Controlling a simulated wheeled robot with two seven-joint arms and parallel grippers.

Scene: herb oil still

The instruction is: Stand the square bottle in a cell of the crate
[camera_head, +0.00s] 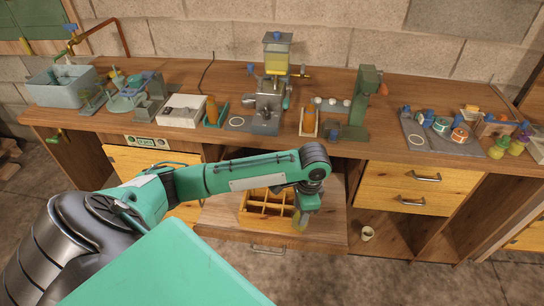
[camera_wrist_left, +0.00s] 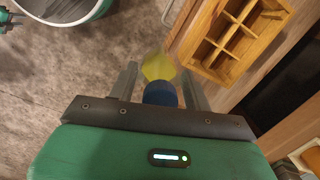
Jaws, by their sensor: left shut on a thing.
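The square bottle is yellow with a dark blue cap. It sits between the fingers of my left gripper in the left wrist view (camera_wrist_left: 158,67), and its pale yellow body (camera_head: 299,222) shows below the gripper in the head view. My left gripper (camera_head: 304,207) is shut on it near the cap; the fingers also show in the left wrist view (camera_wrist_left: 160,88). The wooden crate (camera_head: 244,219) with divided cells stands on a pulled-out board. The crate also shows in the left wrist view (camera_wrist_left: 193,58), beside the bottle. My arm partly hides the crate in the head view. My right gripper is not in view.
The pulled-out board (camera_head: 222,222) has bare room left of the crate. The bench top (camera_head: 335,80) above holds a press, a green stand (camera_head: 365,95), trays and small parts. A small cup (camera_head: 367,233) stands on a low shelf at right.

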